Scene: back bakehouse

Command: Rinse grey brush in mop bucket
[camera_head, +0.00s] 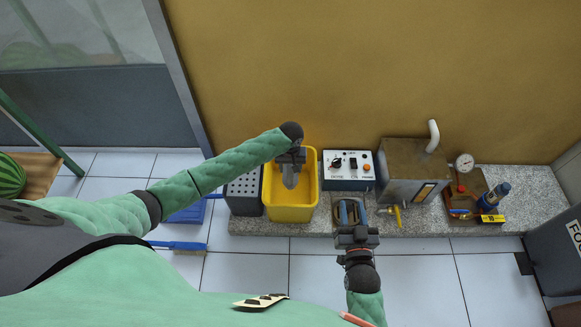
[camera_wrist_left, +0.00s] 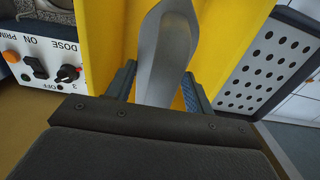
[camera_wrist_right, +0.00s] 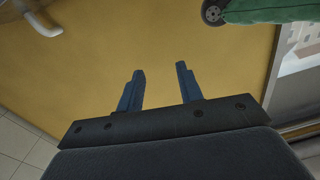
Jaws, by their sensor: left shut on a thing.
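The yellow mop bucket (camera_head: 292,214) stands on a speckled stone slab, with a grey perforated part (camera_head: 243,192) at its left side. My left gripper (camera_head: 291,160) is over the bucket, shut on a smooth, tapered grey thing (camera_head: 290,178), which I take to be the grey brush. In the left wrist view this grey brush (camera_wrist_left: 165,55) sits between the two fingers against the yellow bucket wall (camera_wrist_left: 110,40). No bristles show, and I cannot tell whether it touches water. My right gripper (camera_head: 348,208) is open and empty, right of the bucket; its fingers (camera_wrist_right: 160,85) stand apart.
Right of the bucket stand a control box (camera_head: 348,171), a metal tank (camera_head: 408,165) with a yellow tap (camera_head: 398,214), and a board with a blue bottle (camera_head: 494,196). A dark bin (camera_head: 553,252) is far right. A blue-handled brush (camera_head: 178,245) lies on the floor.

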